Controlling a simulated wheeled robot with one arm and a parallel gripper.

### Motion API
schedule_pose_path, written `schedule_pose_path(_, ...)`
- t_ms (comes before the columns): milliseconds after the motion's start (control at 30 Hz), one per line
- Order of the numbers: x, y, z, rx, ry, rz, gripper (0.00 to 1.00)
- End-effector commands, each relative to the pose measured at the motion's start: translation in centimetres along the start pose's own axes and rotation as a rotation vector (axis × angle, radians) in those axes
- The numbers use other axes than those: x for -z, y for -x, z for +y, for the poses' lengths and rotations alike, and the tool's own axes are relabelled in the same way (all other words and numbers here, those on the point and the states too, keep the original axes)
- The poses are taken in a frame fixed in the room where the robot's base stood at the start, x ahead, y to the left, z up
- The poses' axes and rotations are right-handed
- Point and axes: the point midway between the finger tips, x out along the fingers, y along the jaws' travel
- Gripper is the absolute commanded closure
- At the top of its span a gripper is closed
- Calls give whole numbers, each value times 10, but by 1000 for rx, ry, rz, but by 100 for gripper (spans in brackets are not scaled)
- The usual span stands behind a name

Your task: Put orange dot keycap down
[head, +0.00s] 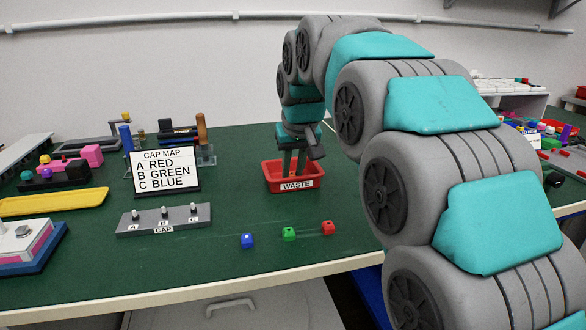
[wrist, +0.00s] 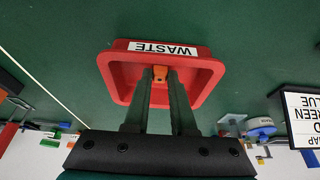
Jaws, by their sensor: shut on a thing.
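My gripper (wrist: 160,77) is shut on a small orange keycap (wrist: 160,73), which shows between its fingertips in the wrist view. The fingertips and keycap are over the inside of the red tray labelled WASTE (wrist: 118,58). Whether the keycap touches the tray floor I cannot tell. In the head view my gripper (head: 292,174) reaches down into the same red tray (head: 270,182), and the keycap is hidden there. Any dot on the keycap is too small to make out clearly.
Blue (head: 247,241), green (head: 289,234) and red (head: 328,228) keycaps lie near the table's front. A grey CAP block (head: 180,222) with three posts stands left. Behind it is a CAP MAP sign (head: 165,172). Green table (head: 235,160) is bare around the tray's left side.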

Motion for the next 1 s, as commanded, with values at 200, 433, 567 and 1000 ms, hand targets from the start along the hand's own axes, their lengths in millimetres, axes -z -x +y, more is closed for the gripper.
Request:
schedule_pose_path(200,0,-1,0,0,0,0,56)
schedule_pose_path(433,0,-1,0,0,0,0,47)
schedule_pose_path(567,0,1,0,0,0,0,47)
schedule_pose_path(1000,3,70,0,-1,-1,6,47)
